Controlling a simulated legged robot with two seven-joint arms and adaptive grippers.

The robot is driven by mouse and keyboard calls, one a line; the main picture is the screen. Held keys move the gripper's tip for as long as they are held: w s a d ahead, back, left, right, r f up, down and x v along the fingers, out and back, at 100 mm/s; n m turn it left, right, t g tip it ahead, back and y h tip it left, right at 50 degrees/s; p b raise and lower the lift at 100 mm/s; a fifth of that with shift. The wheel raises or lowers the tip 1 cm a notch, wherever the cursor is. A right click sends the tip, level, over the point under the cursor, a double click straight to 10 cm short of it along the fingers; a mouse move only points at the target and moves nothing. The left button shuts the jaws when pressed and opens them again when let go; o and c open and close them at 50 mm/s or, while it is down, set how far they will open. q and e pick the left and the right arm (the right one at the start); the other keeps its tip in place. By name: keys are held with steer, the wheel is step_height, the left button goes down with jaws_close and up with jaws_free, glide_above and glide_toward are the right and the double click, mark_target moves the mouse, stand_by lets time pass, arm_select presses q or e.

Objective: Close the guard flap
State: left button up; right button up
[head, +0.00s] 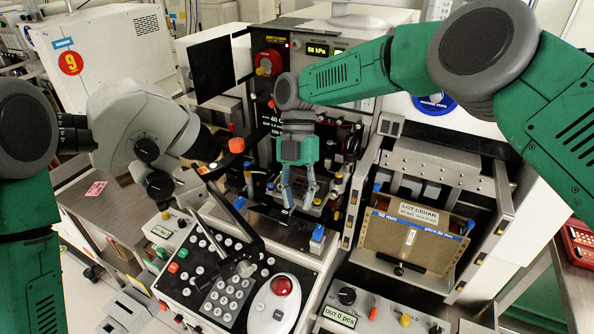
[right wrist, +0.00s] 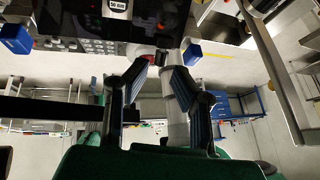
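My right gripper (head: 298,203) points down over the bonder's work area, in front of the display panel. Its two blue-grey fingers are apart with nothing visible between them. In the right wrist view the fingertips (right wrist: 157,64) also stand apart, with machine parts beyond. A dark slanted bar (head: 236,217) with a light metal end stands left of the gripper, above the keypad, and looks like an edge of the guard flap. I cannot tell the flap's outline or its angle for certain. The gripper is apart from this bar. My left arm shows at the left edge; its gripper is out of view.
The microscope head (head: 140,125) stands left of the work area. A keypad console (head: 215,290) with a red-topped trackball (head: 282,287) lies in front. A magazine labelled LOT CEDAR (head: 412,242) sits in a bay on the right. Small blue and yellow knobs crowd the work area.

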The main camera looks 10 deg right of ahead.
steer(key=v, duration=0.8)
